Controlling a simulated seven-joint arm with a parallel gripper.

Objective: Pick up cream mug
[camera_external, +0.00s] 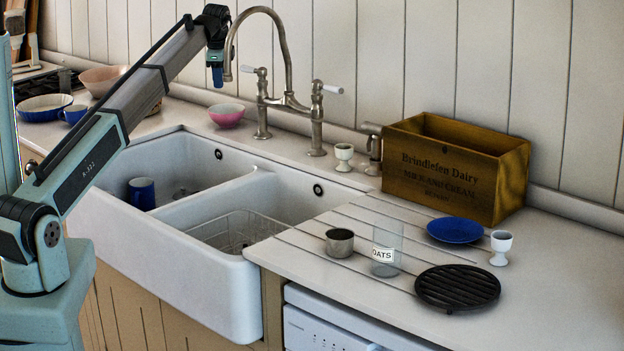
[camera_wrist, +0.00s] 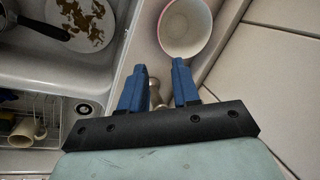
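A cream mug (camera_wrist: 22,133) shows at the lower left of the wrist view, lying on its side in the dish rack in the sink, partly cut off by the frame edge. I cannot make it out in the external view, where the sink's front wall hides much of the basin. My gripper (camera_wrist: 160,68) is open and empty, its blue fingers apart. In the external view my gripper (camera_external: 216,78) hangs high above the back edge of the sink, left of the tap, well away from the rack.
A pink bowl (camera_external: 227,115) stands on the back ledge beneath my gripper. The tall tap (camera_external: 288,75) rises beside it. A wire rack (camera_external: 238,233) sits in the right basin, a blue mug (camera_external: 142,192) in the left. A wooden crate (camera_external: 440,180) and dishes occupy the right counter.

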